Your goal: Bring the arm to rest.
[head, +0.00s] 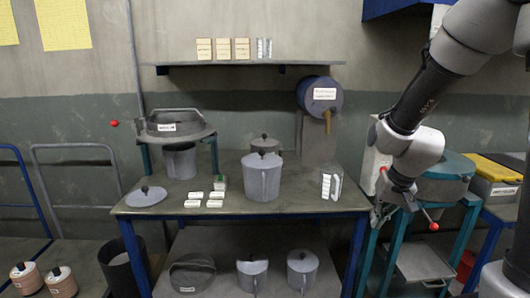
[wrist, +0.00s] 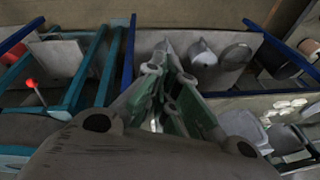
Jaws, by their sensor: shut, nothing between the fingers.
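My gripper (head: 378,222) hangs from my arm at the right of the head view, pointing down. It is beside the right edge of the grey table (head: 325,202), over the gap between it and the teal stand. In the wrist view my gripper (wrist: 168,62) has its fingers together and nothing between them. My arm comes in from the upper right and bends at the elbow and wrist.
The table holds a grey lidded can (head: 262,176), a loose lid (head: 147,196) and several white boxes (head: 215,203). A teal stand (head: 395,235) with a round grey machine stands close at the right. A red knob (head: 434,227) is near my gripper.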

